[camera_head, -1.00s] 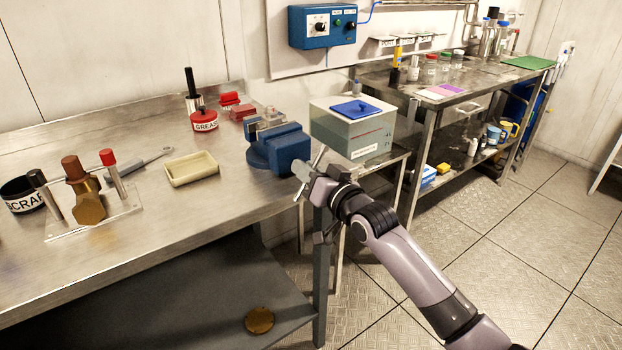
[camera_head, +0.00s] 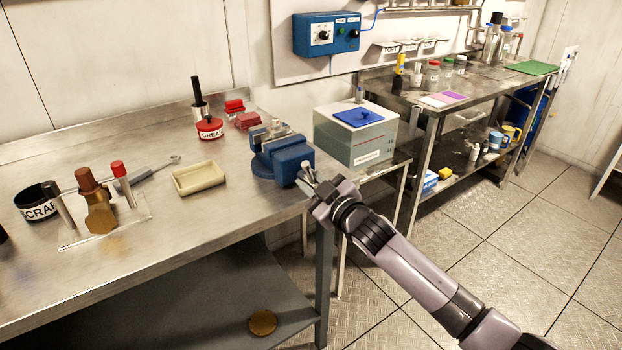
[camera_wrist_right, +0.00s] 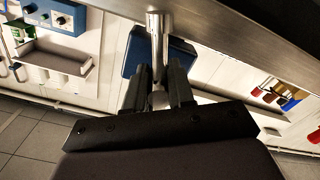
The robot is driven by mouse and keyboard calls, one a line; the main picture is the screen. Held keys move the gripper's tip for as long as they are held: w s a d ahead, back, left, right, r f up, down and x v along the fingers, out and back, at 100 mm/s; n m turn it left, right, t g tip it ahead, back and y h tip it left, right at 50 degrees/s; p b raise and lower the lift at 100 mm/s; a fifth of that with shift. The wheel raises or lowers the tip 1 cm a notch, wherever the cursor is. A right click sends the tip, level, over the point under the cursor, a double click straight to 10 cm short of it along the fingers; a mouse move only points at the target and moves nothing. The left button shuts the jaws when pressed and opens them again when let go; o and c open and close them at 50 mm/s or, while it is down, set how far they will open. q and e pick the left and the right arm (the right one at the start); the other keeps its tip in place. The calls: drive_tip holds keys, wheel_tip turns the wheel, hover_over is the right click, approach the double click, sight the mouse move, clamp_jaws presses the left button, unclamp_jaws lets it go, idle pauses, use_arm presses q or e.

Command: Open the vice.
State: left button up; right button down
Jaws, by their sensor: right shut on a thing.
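The blue vice (camera_head: 285,160) is mounted at the right front corner of the steel bench. My right gripper (camera_head: 312,183) is at the vice's front, shut on its silver handle (camera_head: 307,172). In the right wrist view, the handle (camera_wrist_right: 158,32) runs between the two dark fingers of my gripper (camera_wrist_right: 158,88), with the blue vice body (camera_wrist_right: 182,58) behind it. The gap between the vice jaws is too small to judge. My left gripper is not in view.
The bench (camera_head: 215,232) also bears a cream tray (camera_head: 199,178), a red grease tin (camera_head: 210,128) and a brass hex piece (camera_head: 100,217) on a clear stand. A tank with a blue lid (camera_head: 359,118) stands close behind and right of the vice.

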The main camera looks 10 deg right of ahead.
drive_tip(key=n, duration=0.3)
drive_tip(key=shift+n+p, duration=0.3)
drive_tip(key=shift+n, duration=0.1)
drive_tip(key=shift+f+n, duration=0.1)
drive_tip(key=shift+n, duration=1.7)
drive_tip(key=c, duration=1)
unclamp_jaws()
drive_tip(key=shift+o, duration=0.2)
drive_tip(key=v, duration=0.7)
